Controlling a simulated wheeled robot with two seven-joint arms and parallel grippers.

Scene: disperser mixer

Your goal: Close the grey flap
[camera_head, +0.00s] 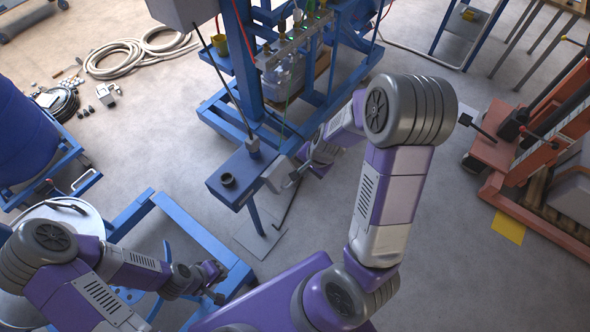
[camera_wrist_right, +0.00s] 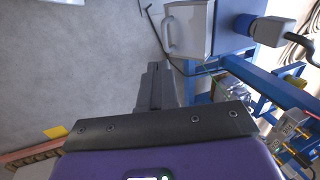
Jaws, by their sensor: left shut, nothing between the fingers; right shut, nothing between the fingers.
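The grey flap (camera_head: 277,174) is a light grey panel at the right side of the blue box (camera_head: 228,181). In the right wrist view the flap (camera_wrist_right: 192,28) shows at the top, with a bar handle on its left side. How far it stands open I cannot tell. My right gripper (camera_head: 293,177) is just right of the flap. In the right wrist view its closed fingers (camera_wrist_right: 156,72) point up toward the flap, below and left of it, with nothing held; contact is not visible. My left gripper (camera_head: 218,283) is shut and empty at lower left, over the blue frame.
The blue mixer frame (camera_head: 258,127) rises behind the flap. A thin dark rod (camera_head: 290,202) stands near my right gripper. A blue cart frame (camera_head: 199,236) lies by my left arm. An orange lifter (camera_head: 543,135) stands at right. The floor between (camera_head: 470,240) is clear.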

